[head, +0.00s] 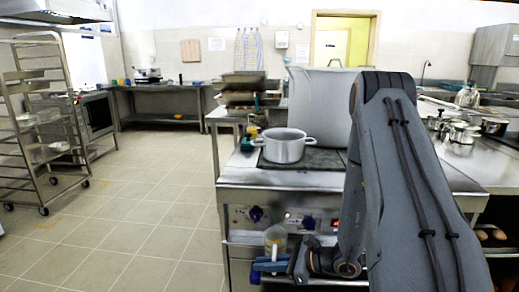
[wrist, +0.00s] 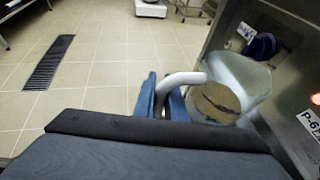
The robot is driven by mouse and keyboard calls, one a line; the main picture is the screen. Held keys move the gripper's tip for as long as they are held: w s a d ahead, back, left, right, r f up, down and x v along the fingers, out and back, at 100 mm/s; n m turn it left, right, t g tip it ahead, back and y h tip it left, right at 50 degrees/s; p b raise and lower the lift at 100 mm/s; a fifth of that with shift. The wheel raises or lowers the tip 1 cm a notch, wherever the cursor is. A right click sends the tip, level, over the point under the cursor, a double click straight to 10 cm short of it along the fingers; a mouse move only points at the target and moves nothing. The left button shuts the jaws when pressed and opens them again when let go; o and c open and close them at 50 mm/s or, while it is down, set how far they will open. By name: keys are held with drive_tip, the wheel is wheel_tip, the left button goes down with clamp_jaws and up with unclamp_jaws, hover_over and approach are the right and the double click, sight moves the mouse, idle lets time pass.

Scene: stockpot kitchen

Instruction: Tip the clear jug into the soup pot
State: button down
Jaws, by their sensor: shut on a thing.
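The clear jug (head: 276,238) is in front of the stove, below the top edge of its front panel. It looks about upright in the head view and has something yellowish inside. In the wrist view the jug (wrist: 252,78) shows a pale curved handle and a brownish round surface. My gripper (head: 270,268) is shut on the jug's handle; its blue fingers (wrist: 163,98) are on both sides of it. A light grey two-handled pot (head: 284,148), which looks like the soup pot, stands on the dark cooktop, above and beyond the jug. Its inside is mostly hidden.
A large tall stockpot (head: 318,105) stands behind the small pot, partly hidden by my arm. The stove front (head: 275,212) with its knobs is close to the jug. A wheeled rack (head: 42,125) stands at the left. The tiled floor (head: 140,215) left of the stove is clear.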

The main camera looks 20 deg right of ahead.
drive_tip(key=w+d+r+m+t+h, duration=0.1)
drive_tip(key=d+r+m+t+h, duration=0.1)
drive_tip(key=r, duration=1.3)
drive_tip(key=w+d+r+m+t+h, duration=0.1)
drive_tip(key=d+r+m+h, duration=0.3)
drive_tip(key=r, duration=1.2)
drive_tip(key=w+d+r+m+t+h+b, duration=0.1)
drive_tip(key=w+d+r+m+t+h, duration=0.1)
drive_tip(key=r, duration=1.3)
drive_tip(key=w+d+m+h, duration=0.1)
drive_tip(key=d+m+h, duration=0.1)
drive_tip(key=h, duration=0.1)
drive_tip(key=shift+w+r+m+t, duration=0.25)
drive_tip(key=shift+r+m+t, duration=0.05)
drive_tip(key=shift+r+m, duration=0.1)
